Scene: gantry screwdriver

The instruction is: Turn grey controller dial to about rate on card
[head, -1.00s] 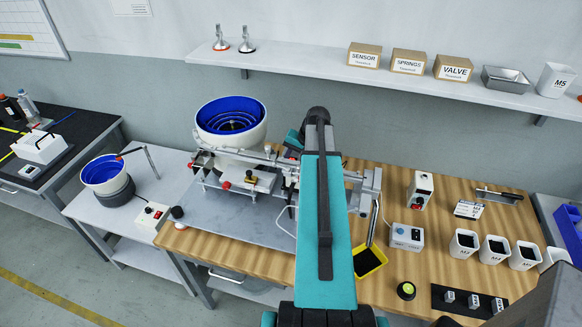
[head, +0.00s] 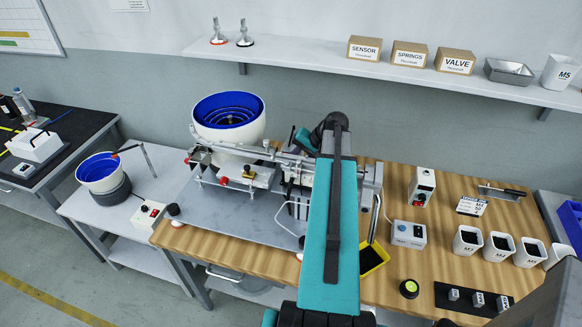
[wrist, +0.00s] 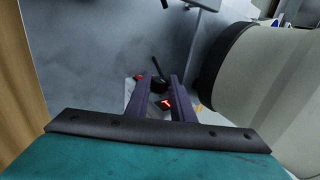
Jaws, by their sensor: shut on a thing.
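In the wrist view my gripper (wrist: 160,78) has its two purple-grey fingers closed on a black round dial (wrist: 159,86) on a pale controller box (wrist: 131,96). A red lit switch (wrist: 166,102) shows between the fingers. The dial's marks are too small to read. In the head view my arm hides the gripper and this controller.
A large cream bowl feeder with a blue inside (head: 229,122) stands near my arm; a cream rounded body (wrist: 262,88) fills the right of the wrist view. A rail assembly (head: 250,165) crosses the grey plate.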

